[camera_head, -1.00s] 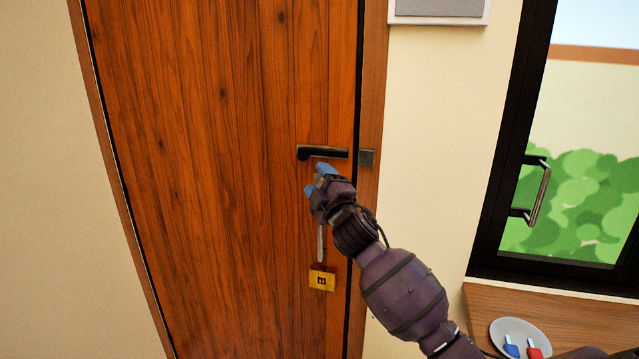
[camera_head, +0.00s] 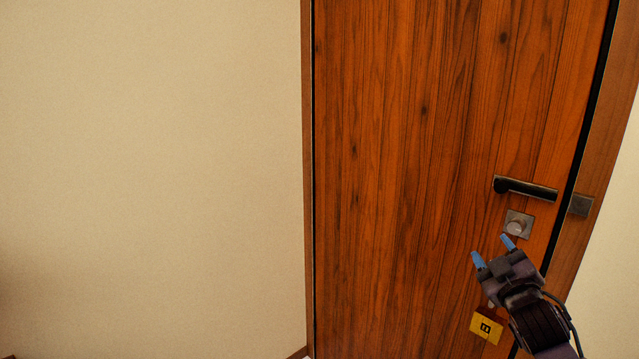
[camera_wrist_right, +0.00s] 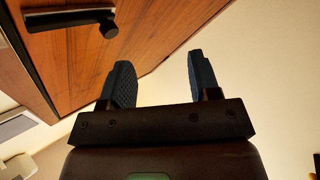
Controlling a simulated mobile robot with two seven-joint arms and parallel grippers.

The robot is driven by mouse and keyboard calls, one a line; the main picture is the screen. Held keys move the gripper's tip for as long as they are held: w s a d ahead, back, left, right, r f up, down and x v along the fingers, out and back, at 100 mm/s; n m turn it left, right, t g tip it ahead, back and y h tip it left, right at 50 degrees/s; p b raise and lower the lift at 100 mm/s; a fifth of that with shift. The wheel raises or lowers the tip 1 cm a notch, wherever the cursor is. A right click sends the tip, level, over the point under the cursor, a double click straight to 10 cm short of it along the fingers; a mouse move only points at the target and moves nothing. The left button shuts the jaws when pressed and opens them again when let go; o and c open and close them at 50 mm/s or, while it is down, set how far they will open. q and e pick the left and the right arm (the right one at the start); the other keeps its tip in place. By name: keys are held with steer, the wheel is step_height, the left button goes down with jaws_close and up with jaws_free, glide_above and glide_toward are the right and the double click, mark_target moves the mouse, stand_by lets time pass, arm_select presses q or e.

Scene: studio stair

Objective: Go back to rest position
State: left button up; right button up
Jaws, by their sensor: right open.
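A yellow tag (camera_head: 487,325) with a dark mark hangs below, partly behind my gripper. My left gripper is not in view.
A bare beige wall (camera_head: 150,170) fills the left of the head view. A metal strike plate (camera_head: 580,205) sits on the door frame to the right of the handle. The space in front of the wall looks clear.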

steer(key=s+a+f+m+g, duration=0.3)
steer(key=s+f+g, duration=0.1)
steer(key=s+f, duration=1.1)
steer(key=s+a+f+m+g, duration=0.4)
steer(key=s+f, duration=1.1)
steer(key=f, duration=0.3)
steer(key=shift+s+f+y, duration=0.3)
steer(key=shift+f, duration=0.05)
steer(key=shift+a, duration=0.1)
stand_by(0.6)
